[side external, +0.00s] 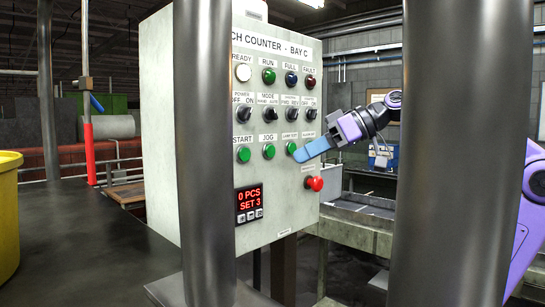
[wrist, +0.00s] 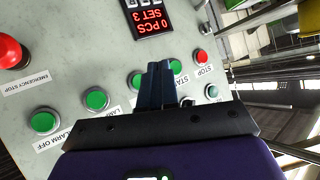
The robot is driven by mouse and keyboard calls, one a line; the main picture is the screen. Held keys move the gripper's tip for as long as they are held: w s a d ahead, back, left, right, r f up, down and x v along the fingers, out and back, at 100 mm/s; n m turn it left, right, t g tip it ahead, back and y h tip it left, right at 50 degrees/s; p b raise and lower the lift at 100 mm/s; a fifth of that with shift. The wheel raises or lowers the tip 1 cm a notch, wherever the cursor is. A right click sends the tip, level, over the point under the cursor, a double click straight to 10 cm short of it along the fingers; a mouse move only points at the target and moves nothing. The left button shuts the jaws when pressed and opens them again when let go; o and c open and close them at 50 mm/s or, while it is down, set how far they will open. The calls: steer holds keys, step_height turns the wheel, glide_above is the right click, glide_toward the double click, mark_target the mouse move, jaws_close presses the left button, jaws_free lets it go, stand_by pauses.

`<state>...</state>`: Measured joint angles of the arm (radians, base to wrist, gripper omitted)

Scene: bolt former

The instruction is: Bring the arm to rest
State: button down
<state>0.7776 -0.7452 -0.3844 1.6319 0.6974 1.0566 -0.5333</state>
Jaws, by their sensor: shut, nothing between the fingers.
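My gripper (side external: 297,156) is at the front of a grey control panel (side external: 160,130), in the right half of the side external view. Its blue fingers are shut with nothing between them. In that view the tips overlap the panel near the green lamp test button (side external: 291,147); I cannot tell whether they touch it. In the wrist view my gripper (wrist: 160,68) points at the panel, with its tips between the green jog button (wrist: 136,82) and the start button (wrist: 175,66). The fingers and mount hide part of the panel's button row.
A red emergency stop (side external: 315,183) sticks out low on the panel. A red display (side external: 249,200) reads 0 PCS, SET 3. Two thick metal posts (side external: 205,130) (side external: 445,150) stand in the foreground. A yellow drum (side external: 8,210) is at the left edge.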

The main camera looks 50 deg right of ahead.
steer(key=s+a+f+n+g+h, duration=0.1)
steer(key=s+a+f+g, duration=0.25)
steer(key=f, duration=0.55)
steer(key=s+a+f+n+g+h, duration=0.1)
steer(key=s+a+f+n+g, duration=0.3)
steer(key=f, duration=0.6)
steer(key=s+d+f+n+g+h, duration=0.2)
steer(key=s+f+h, duration=0.3)
steer(key=s+f, duration=1)
steer(key=shift+s+d+f+n, duration=0.25)
steer(key=shift+s+d+n, duration=0.05)
steer(key=shift+d+n, duration=0.15)
